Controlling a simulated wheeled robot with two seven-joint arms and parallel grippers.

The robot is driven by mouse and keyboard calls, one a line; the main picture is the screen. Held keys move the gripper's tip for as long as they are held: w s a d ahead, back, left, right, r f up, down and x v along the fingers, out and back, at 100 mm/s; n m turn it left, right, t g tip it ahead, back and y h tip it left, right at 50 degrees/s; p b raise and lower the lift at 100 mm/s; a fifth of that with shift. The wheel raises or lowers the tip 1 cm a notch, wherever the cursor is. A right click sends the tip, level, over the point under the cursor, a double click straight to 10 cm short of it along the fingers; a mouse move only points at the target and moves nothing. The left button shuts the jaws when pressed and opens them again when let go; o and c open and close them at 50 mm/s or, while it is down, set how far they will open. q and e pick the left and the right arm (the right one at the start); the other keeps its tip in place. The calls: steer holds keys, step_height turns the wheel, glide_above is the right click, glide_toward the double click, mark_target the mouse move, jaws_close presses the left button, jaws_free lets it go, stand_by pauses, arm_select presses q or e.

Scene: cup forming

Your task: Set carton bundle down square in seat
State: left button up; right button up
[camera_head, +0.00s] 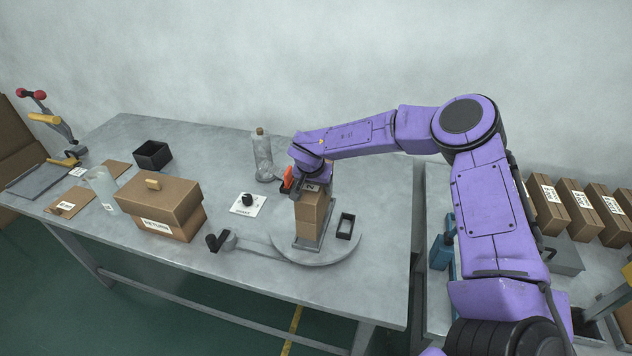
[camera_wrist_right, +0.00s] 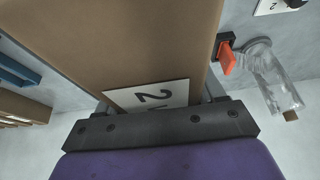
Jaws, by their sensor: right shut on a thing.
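The carton bundle (camera_head: 312,213) is a tall brown block standing upright on a round grey plate (camera_head: 340,250). Its foot is at a grey seat (camera_head: 307,243) with a low rim; I cannot tell whether it touches the seat floor. My right gripper (camera_head: 307,186) reaches down from above and is shut on the bundle's top. In the right wrist view the bundle (camera_wrist_right: 130,40) fills the middle, with a white label (camera_wrist_right: 150,95) marked 2 close to the gripper (camera_wrist_right: 160,108). The fingertips are mostly hidden. My left gripper is not in view.
A small black open frame (camera_head: 345,226) stands right of the bundle on the plate. A dark-ended handle (camera_head: 217,241) extends left. An orange part (camera_head: 287,180) is close beside the bundle.

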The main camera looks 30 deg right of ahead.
mark_target(312, 186)
steer(key=shift+f+b, duration=0.45)
steer(key=shift+f, duration=1.3)
steer(key=o, duration=1.7)
steer(key=shift+f, duration=0.1)
steer(key=shift+s, duration=0.1)
steer(key=b+v, duration=0.2)
steer(key=v, duration=0.8)
steer(key=shift+a, duration=0.1)
steer(key=shift+r, duration=0.3)
